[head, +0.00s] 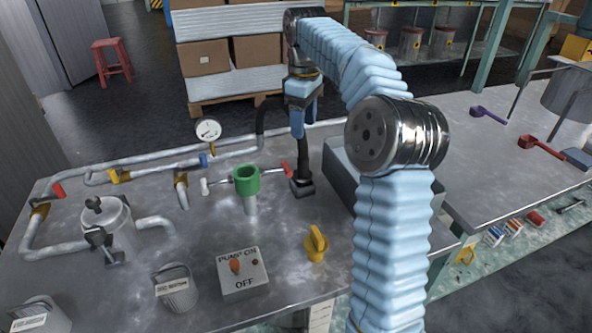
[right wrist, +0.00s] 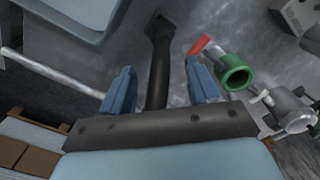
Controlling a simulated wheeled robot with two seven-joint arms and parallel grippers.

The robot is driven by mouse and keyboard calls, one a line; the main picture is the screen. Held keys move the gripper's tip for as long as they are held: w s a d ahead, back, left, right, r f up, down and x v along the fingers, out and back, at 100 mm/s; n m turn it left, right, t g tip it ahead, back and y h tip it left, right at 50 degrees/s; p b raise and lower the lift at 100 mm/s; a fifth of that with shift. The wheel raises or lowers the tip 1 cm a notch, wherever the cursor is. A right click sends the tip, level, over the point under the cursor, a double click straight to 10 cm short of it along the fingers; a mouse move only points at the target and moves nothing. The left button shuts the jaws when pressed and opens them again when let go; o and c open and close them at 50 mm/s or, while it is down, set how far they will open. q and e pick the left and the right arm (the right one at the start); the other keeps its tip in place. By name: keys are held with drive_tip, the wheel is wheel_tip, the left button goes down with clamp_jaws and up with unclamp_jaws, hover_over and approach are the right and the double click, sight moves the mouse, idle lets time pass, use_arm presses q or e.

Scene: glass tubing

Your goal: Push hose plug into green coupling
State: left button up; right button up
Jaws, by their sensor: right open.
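The green coupling (head: 247,181) stands upright on the metal table, open end up. It also shows in the right wrist view (right wrist: 235,74). A black hose (head: 303,150) stands with its lower end in or on a small black block (head: 301,187), right of the coupling; I cannot tell a separate plug. My right gripper (head: 301,120) points down over the hose. In the right wrist view the gripper (right wrist: 161,88) is open, with the hose (right wrist: 157,82) between its fingers and gaps beside it. A red lever (head: 288,170) lies between coupling and hose. My left gripper is out of view.
Pipes (head: 150,161) and a gauge (head: 208,130) stand behind and left. A grey box (head: 343,172) stands right of the hose. A pump switch box (head: 242,273), a yellow knob (head: 316,243) and a metal bucket (head: 176,287) are in front.

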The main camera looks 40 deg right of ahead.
drive_tip(key=b, duration=0.1)
hover_over(303, 157)
wheel_tip(303, 157, down, 5)
drive_tip(key=shift+w+d+f, duration=0.1)
drive_tip(key=shift+f, duration=0.1)
wheel_tip(303, 157, down, 6)
drive_tip(key=shift+b, duration=0.3)
clamp_jaws()
